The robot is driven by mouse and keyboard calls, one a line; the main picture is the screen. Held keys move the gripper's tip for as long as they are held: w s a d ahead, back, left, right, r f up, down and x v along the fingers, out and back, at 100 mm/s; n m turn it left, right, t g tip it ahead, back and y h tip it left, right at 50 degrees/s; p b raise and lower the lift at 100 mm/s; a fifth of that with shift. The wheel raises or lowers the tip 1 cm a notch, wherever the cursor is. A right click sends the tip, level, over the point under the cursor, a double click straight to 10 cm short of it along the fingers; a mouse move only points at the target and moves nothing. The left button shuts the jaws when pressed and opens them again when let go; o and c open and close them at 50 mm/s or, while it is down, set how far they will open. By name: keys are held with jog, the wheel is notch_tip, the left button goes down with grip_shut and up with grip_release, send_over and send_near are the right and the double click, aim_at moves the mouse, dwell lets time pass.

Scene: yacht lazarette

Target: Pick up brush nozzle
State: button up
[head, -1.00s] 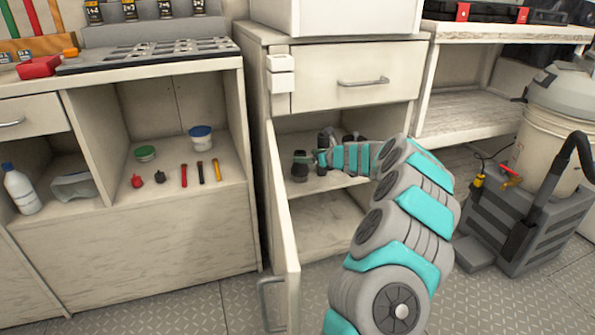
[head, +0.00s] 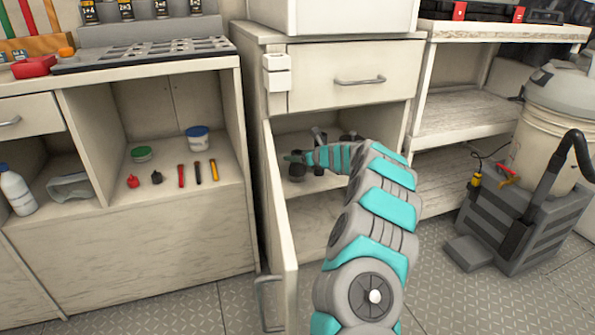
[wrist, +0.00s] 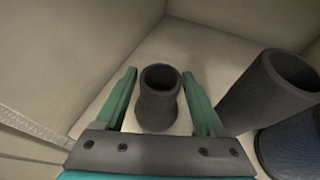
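A dark, hollow, tube-shaped piece (wrist: 158,104) stands upright between the fingers of my gripper (wrist: 159,74) in the wrist view. It could be the brush nozzle, but no bristles show. The green fingers are spread, with a visible gap on each side of it. In the head view my gripper (head: 293,157) is inside the open cabinet, over the left part of its upper shelf. A dark piece (head: 297,172) shows just below it, partly hidden by my gripper and arm.
A larger dark tube (wrist: 268,92) leans close to the right finger, with a ribbed dark cylinder (wrist: 292,150) beside it. Cabinet walls are close on the left. The open cabinet door (head: 281,220) stands left of my arm. A grey wheeled vacuum (head: 510,225) is at right.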

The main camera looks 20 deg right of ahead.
grip_shut()
dwell(0.3)
dwell(0.5)
